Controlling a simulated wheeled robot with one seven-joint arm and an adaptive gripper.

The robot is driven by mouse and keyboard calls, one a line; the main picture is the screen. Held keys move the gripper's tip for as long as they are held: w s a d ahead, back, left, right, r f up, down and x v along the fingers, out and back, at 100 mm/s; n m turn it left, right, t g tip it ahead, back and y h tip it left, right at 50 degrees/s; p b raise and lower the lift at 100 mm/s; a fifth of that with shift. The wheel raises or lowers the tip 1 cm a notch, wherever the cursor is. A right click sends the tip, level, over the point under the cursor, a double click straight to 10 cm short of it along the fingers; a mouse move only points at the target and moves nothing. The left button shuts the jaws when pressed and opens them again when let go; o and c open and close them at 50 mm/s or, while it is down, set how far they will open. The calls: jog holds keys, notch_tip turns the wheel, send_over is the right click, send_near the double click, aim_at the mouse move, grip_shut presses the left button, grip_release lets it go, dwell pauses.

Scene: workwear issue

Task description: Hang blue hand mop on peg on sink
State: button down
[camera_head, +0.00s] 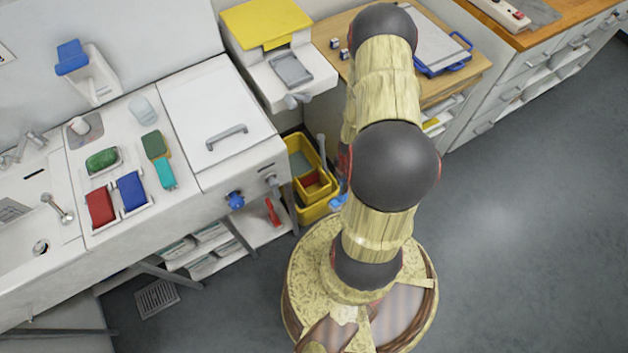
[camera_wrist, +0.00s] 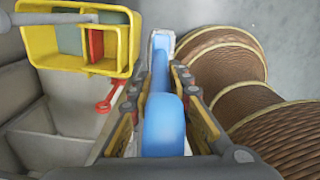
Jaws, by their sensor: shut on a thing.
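My gripper (camera_wrist: 163,88) is shut on a blue hand mop (camera_wrist: 165,122) in the wrist view; its long blue body runs between the fingers, with a pale end beyond them. In the head view only a small blue part of the mop (camera_head: 338,202) shows at the left of my arm, and the arm hides my gripper. The white sink unit (camera_head: 228,185) stands to the left. On its front panel are a blue knob-like piece (camera_head: 236,200) and a small grey fitting (camera_head: 268,181); I cannot tell which is the peg. The mop is apart from the panel.
A yellow bucket (camera_head: 312,210) with a red compartment stands between the sink unit and my arm; it also shows in the wrist view (camera_wrist: 122,48). A red tool (camera_head: 272,212) is below the panel. Soap dishes and sponges lie on the worktop. Floor at right is clear.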

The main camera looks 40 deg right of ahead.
jog(key=w, duration=1.7)
notch_tip(320, 180, down, 18)
jog(key=b, duration=0.5)
jog(key=shift+s+d+r, duration=0.2)
jog(key=shift+s+d, duration=0.1)
jog(key=shift+d, duration=0.1)
jog(key=shift+f+b, duration=0.25)
jog(key=shift+b, duration=0.25)
jog(key=c, duration=1.8)
grip_release()
jog(key=shift+o, duration=0.7)
jog(key=shift+r+p, duration=0.1)
jog(key=shift+p, duration=0.3)
notch_tip(320, 180, up, 8)
jog(key=p, duration=0.2)
jog(key=shift+a, duration=0.35)
jog(key=shift+p, duration=0.3)
